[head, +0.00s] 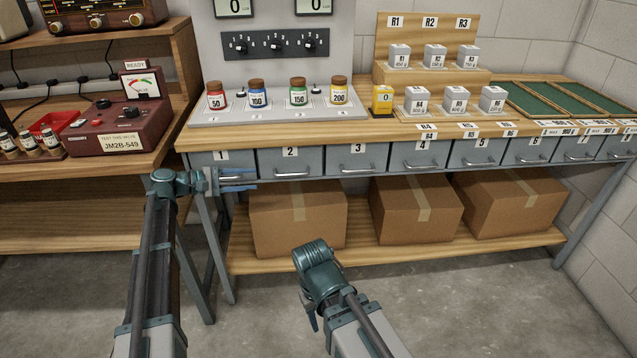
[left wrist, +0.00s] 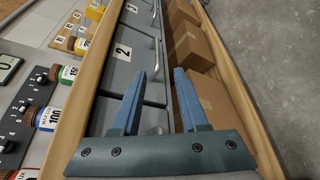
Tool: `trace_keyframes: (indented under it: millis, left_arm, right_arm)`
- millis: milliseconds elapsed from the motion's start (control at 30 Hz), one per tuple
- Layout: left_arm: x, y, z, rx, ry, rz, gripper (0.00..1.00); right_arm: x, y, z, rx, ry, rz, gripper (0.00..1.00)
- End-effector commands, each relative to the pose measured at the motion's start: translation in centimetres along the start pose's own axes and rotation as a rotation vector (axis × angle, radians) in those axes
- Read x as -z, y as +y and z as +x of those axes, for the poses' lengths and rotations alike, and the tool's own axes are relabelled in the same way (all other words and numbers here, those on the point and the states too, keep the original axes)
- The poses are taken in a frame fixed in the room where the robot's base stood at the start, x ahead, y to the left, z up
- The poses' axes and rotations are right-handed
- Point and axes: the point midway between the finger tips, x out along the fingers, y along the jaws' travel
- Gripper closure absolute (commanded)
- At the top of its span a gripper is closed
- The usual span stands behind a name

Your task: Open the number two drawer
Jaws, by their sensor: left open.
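The number two drawer (head: 273,163) is a grey drawer under the bench top with a "2" label and a bar handle (head: 292,175). It is shut, its front in line with its neighbours. My left gripper (head: 252,180) is open and empty, fingers pointing right along the drawer fronts, before drawer one and left of the drawer two handle. In the left wrist view, drawer two (left wrist: 128,70) lies ahead of my left fingers (left wrist: 166,75); a handle (left wrist: 157,130) shows between the fingers. My right gripper (head: 311,318) hangs low before the bench, its fingers mostly hidden.
Other shut grey drawers, such as drawer three (head: 340,161), run along the bench. Cardboard boxes (head: 300,235) stand on the lower shelf. Jars, a control panel (head: 275,44) and weights stand on top. A side table (head: 100,165) is at left. The floor in front is clear.

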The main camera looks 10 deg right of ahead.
Motion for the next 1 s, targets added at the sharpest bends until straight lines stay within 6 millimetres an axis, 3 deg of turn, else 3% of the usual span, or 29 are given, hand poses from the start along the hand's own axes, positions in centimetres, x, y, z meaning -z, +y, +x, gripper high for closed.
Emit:
trace_keyframes:
  millis: [167, 333, 800, 1000]
  left_arm:
    - [0.3, 0.3, -0.3, -0.017, -0.003, -0.009, 0.56]
    - [0.3, 0.2, 0.9, -0.015, -0.004, -0.008, 0.56]
    - [0.4, 0.3, 10.0, -0.014, -0.004, -0.007, 0.56]
    - [0.3, 0.3, 12.5, -0.014, -0.004, -0.007, 0.56]
  right_arm:
    - [0.0, 0.0, 0.2, 0.0, 0.0, 0.0, 0.5]
    - [0.0, -0.1, 0.5, 0.0, 0.0, 0.0, 0.5]
    - [0.2, -0.2, 2.6, -0.004, 0.0, -0.001, 0.5]
    - [0.2, -0.2, 3.0, -0.005, 0.0, -0.001, 0.5]
